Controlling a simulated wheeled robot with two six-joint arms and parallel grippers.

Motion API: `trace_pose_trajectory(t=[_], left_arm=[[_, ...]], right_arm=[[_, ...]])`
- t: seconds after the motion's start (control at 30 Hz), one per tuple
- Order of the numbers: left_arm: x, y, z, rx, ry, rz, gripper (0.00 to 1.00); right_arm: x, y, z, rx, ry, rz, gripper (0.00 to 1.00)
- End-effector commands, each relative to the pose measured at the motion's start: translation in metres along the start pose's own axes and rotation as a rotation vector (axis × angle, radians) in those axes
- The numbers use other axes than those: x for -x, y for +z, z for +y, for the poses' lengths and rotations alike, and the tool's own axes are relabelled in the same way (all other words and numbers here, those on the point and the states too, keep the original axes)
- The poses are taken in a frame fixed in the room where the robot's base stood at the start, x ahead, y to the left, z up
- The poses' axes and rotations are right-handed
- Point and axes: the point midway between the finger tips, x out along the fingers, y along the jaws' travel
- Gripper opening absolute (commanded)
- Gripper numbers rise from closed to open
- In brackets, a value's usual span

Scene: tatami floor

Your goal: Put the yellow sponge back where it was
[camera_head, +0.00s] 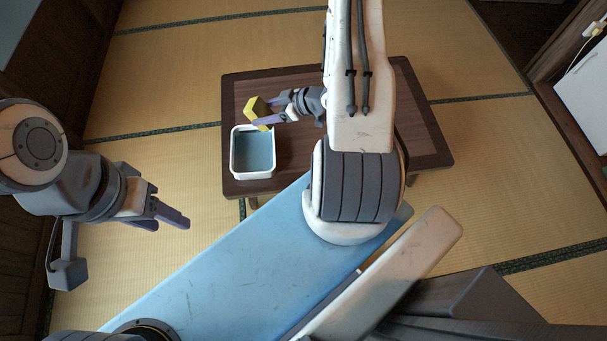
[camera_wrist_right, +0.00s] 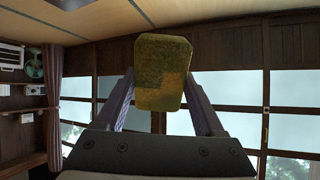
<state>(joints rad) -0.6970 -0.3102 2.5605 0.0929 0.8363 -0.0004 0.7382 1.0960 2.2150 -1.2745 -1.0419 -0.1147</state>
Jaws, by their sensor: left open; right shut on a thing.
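The yellow sponge (camera_head: 256,108) is held by my right gripper (camera_head: 269,111) at the left part of the low dark wooden table (camera_head: 300,76). It appears just beyond and above the far rim of a white basin (camera_head: 236,166) with water-like blue-grey contents. In the right wrist view the sponge (camera_wrist_right: 160,65) sits between the two fingers of my right gripper (camera_wrist_right: 160,92), with a darker patch on its face. My left gripper (camera_head: 172,221) is open and empty, over the tatami at the left, away from the table.
My right arm hides much of the table's middle. Some bare tabletop shows at the far left and right of it. Tatami floor (camera_head: 170,75) is clear left of the table. A dark wooden shelf with a white panel (camera_head: 585,90) stands at the right edge.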

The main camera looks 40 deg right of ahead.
Motion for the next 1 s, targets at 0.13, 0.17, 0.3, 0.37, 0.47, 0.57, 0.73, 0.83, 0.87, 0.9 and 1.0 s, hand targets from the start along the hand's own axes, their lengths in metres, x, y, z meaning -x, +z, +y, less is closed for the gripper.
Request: trace_pose_trajectory(t=[0.13, 0.17, 0.3, 0.37, 0.47, 0.57, 0.73, 0.83, 0.87, 0.9, 1.0], left_arm=[[-0.066, 0.003, -0.005, 0.0, 0.0, 0.0, 0.5], [-0.076, 0.004, -0.005, 0.0, 0.0, 0.0, 0.5], [-0.121, 0.006, -0.009, 0.0, 0.0, 0.0, 0.5], [-0.139, 0.007, -0.01, 0.0, 0.0, 0.0, 0.5], [-0.165, 0.009, -0.012, 0.0, 0.0, 0.0, 0.5], [-0.184, 0.01, -0.013, 0.0, 0.0, 0.0, 0.5], [-0.197, 0.01, -0.014, 0.0, 0.0, 0.0, 0.5], [-0.198, 0.01, -0.014, 0.0, 0.0, 0.0, 0.5], [-0.197, 0.01, -0.014, 0.0, 0.0, 0.001, 0.5], [-0.197, 0.01, -0.014, 0.0, 0.0, 0.001, 0.5], [-0.192, 0.01, -0.014, 0.0, 0.0, 0.001, 0.5]], right_arm=[[-0.004, 0.084, 0.024, -0.097, 0.144, -0.273, 0.26], [-0.001, 0.099, 0.028, -0.123, 0.17, -0.329, 0.26], [0.016, 0.165, 0.036, -0.272, 0.283, -0.572, 0.26], [0.025, 0.191, 0.035, -0.343, 0.321, -0.661, 0.26], [0.042, 0.227, 0.028, -0.457, 0.372, -0.776, 0.26], [0.057, 0.253, 0.018, -0.552, 0.405, -0.853, 0.26], [0.073, 0.27, 0.006, -0.635, 0.427, -0.914, 0.26], [0.071, 0.272, 0.005, -0.649, 0.432, -0.924, 0.26], [0.069, 0.272, 0.006, -0.65, 0.432, -0.926, 0.26], [0.062, 0.272, 0.008, -0.65, 0.432, -0.927, 0.26], [0.041, 0.27, 0.016, -0.65, 0.429, -0.928, 0.26]])
